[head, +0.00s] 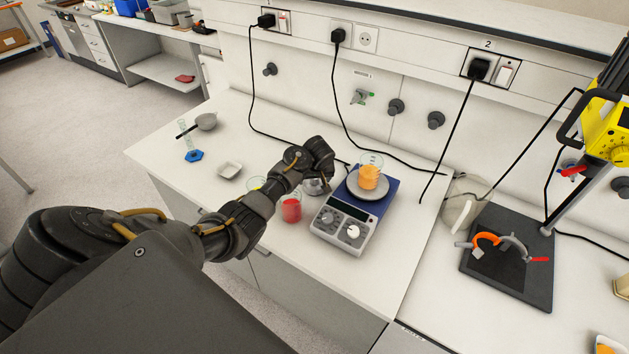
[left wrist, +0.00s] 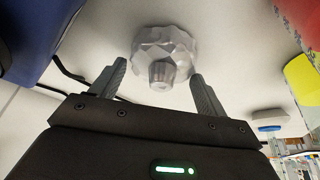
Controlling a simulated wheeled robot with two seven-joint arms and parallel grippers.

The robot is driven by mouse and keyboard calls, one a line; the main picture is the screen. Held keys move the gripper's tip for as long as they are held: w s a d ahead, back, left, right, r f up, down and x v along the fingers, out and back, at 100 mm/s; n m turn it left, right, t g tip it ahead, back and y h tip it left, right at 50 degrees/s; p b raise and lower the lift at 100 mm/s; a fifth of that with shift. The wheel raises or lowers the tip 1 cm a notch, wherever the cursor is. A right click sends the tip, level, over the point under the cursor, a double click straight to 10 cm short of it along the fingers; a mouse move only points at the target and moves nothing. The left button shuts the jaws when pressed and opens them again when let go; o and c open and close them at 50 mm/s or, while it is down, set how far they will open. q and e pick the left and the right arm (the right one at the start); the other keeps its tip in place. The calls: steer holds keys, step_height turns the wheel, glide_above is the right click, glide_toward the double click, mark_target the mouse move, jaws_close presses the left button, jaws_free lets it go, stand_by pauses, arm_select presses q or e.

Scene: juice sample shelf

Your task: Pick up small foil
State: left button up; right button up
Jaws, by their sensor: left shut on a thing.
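The small foil (left wrist: 162,62) is a silver, crumpled, faceted piece with a narrower knob. In the left wrist view its knob is between the two fingers of my left gripper (left wrist: 160,82), which is shut on it. In the head view the foil (head: 313,187) shows partly below my left gripper (head: 322,178), on or just above the white bench top; I cannot tell which. My left wrist hides part of it. My right gripper is not in view.
A hotplate stirrer (head: 342,231) with a beaker of orange liquid (head: 369,177) stands just right of the gripper. A beaker of red liquid (head: 291,210) is close in front. A small white dish (head: 230,170) lies to the left. Black cables hang behind.

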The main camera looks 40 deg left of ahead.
arm_select(q)
steer(key=shift+r, duration=0.45)
steer(key=s+d+r, duration=0.7)
steer(key=s+r, duration=0.4)
steer(key=shift+s+d+r, duration=0.35)
steer(key=shift+s, duration=0.05)
